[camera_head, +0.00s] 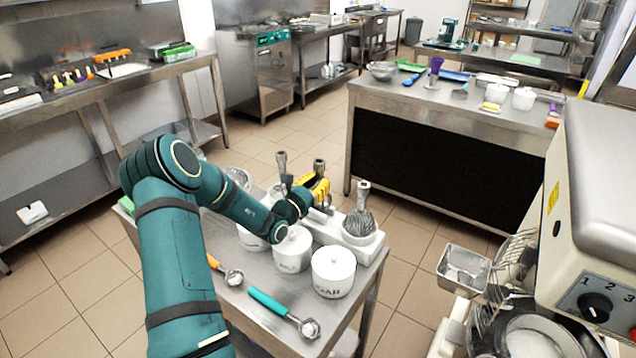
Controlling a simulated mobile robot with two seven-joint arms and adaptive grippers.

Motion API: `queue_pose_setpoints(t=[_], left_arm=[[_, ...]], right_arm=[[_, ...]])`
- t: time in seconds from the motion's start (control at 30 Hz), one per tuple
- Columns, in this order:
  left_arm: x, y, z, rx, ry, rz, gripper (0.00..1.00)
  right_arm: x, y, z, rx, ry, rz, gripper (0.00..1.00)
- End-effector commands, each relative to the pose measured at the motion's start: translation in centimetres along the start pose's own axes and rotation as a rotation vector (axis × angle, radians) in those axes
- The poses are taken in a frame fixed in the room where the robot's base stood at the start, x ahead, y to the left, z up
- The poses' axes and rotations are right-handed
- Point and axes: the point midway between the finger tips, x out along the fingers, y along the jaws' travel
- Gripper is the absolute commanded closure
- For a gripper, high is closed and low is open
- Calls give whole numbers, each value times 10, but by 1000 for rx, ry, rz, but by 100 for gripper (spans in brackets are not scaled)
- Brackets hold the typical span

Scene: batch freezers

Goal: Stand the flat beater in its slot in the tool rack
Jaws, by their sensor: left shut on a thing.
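My left gripper (320,188), with yellow fingers, is over the far side of the small steel table. It is shut on a grey metal tool, seemingly the flat beater (319,165), whose shaft stands up above the fingers. The tool's lower part is mostly hidden by the gripper and jars. The white tool rack (371,246) is at the table's far right edge. A wire whisk (359,222) stands upright at its right end. Another grey tool shaft (282,163) stands to the left of the gripper. I cannot tell whether the held tool touches the rack. My right gripper is out of view.
White lidded jars (333,272) stand close in front of the rack. A teal-handled scoop (284,313) and an orange-handled scoop (230,275) lie on the steel table (262,335). A large mixer (590,210) stands at the right. Open floor lies beyond the table.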

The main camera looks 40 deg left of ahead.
Motion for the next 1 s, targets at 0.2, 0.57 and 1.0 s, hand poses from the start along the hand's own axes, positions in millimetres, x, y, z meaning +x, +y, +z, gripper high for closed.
queue_pose_setpoints(t=[0.2, 0.57, 1.0], left_arm=[[0, 0, -5, 0, -1, 0, 100], [-2, 0, -16, 1, -1, 0, 100], [-2, 0, -15, 0, -1, 0, 50]], right_arm=[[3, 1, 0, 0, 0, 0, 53], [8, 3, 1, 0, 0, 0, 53], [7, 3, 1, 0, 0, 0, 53]])
